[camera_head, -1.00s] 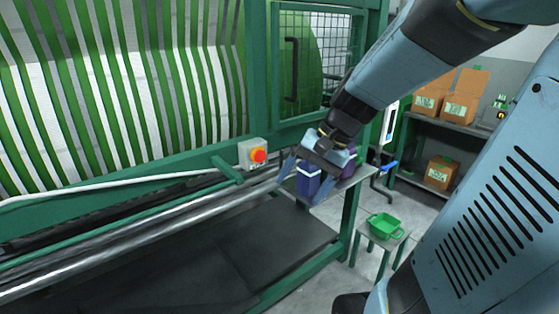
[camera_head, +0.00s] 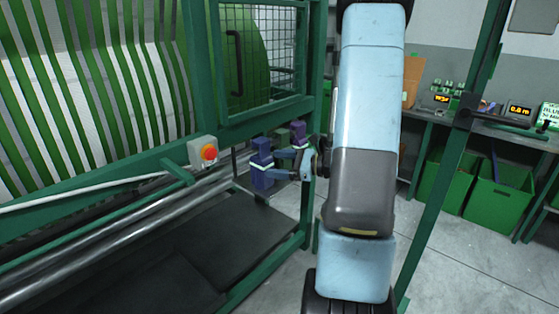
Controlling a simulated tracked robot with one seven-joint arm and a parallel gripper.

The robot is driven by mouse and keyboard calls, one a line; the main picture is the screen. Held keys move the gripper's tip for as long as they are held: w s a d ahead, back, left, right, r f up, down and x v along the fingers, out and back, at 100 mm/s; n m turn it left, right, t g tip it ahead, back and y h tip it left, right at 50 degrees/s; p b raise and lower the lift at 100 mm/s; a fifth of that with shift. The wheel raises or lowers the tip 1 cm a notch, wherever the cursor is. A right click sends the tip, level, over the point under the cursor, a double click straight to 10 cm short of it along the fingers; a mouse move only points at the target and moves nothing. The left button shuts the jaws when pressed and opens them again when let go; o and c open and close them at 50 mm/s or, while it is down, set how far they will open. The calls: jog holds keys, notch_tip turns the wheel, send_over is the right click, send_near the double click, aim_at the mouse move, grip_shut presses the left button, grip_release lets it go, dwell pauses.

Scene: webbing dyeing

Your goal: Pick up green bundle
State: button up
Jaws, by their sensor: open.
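A small dull-green block, likely the green bundle (camera_head: 281,138), shows in the head view on the small shelf at the end of the machine, behind the other bundles. A blue-purple bundle (camera_head: 262,170) with a pale band stands in front of it to the left. A purple bundle (camera_head: 298,132) stands to its right. My gripper (camera_head: 277,165) is open and points left, its fingers close to the blue-purple bundle. I cannot tell whether they touch it. The gripper and bundles partly hide the green one.
The green machine frame (camera_head: 262,112) with its mesh guard rises behind the shelf. A red button box (camera_head: 203,153) is on the left, above steel rollers (camera_head: 130,215). Green bins (camera_head: 497,205) stand under a bench at right. Grey floor (camera_head: 470,280) is open at lower right.

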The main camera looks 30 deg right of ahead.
aim_at(288, 164)
jog(key=d+f+m+t+h, duration=0.55)
jog(key=d+f+m, duration=0.2)
jog(key=d, duration=0.45)
jog(key=x, duration=0.9)
jog(key=shift+w+d+f, duration=0.1)
jog(key=shift+w+f, duration=0.05)
jog(key=shift+f+x, duration=0.2)
jog(key=shift+x, duration=1.1)
jog(key=shift+f+x, duration=0.15)
jog(key=shift+x, duration=1.2)
jog(key=shift+d, duration=0.1)
jog(key=c, duration=1.2)
